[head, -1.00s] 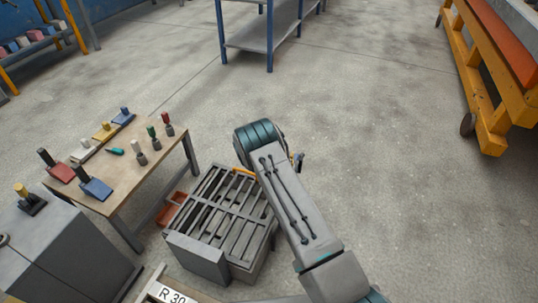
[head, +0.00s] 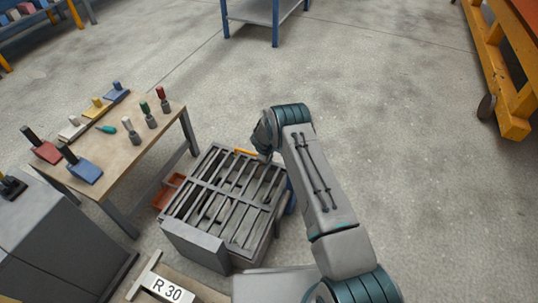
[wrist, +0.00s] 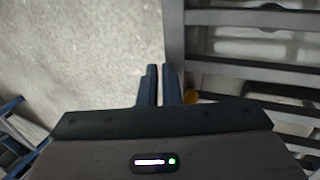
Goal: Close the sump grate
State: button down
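The sump grate (head: 222,190) is a grey barred panel over a grey box, seen left of my arm in the head view. It looks roughly level, but I cannot tell whether it is fully seated. A yellow-orange strip (head: 246,152) shows at its far edge. In the wrist view, grey bars (wrist: 250,68) fill the right side. My gripper (wrist: 160,72) has its two dark blue fingers close together with a thin gap and nothing visible between them. The fingers are beside the bars' left edge; contact cannot be told. In the head view my wrist hides the fingers.
A wooden table (head: 140,150) with several coloured hand tools stands left of the grate. Clear concrete floor (head: 400,150) lies to the right.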

jog(key=shift+s+d+f, duration=0.2)
jog(key=shift+d+f, duration=0.15)
jog(key=shift+f, duration=0.25)
jog(key=s+d+r+m+p, duration=0.15)
jog(key=r+p, duration=0.55)
jog(key=r, duration=1.2)
jog(key=s+d+r+m+p, duration=0.15)
jog(key=r+p, duration=0.45)
jog(key=r, duration=1.3)
jog(key=s+d+r+m+p, duration=0.2)
jog(key=s+r+p, duration=0.25)
jog(key=r, duration=0.55)
jog(key=s+d+r+m+p, duration=0.25)
jog(key=s+r, duration=0.35)
jog(key=r, duration=0.5)
jog(key=s+r+m+y+p, duration=0.1)
jog(key=s+r+m+p, duration=0.1)
jog(key=s+r+p, duration=0.5)
jog(key=s+d+r+m+g+p, duration=0.1)
jog(key=s+r+m+p, duration=0.2)
jog(key=s+r+p, duration=0.4)
jog(key=s+r, duration=0.9)
jog(key=s, duration=0.5)
jog(key=shift+s+d+y+p, duration=0.2)
jog(key=shift+y+p, duration=0.1)
jog(key=shift+y, duration=0.1)
jog(key=shift+m, duration=0.25)
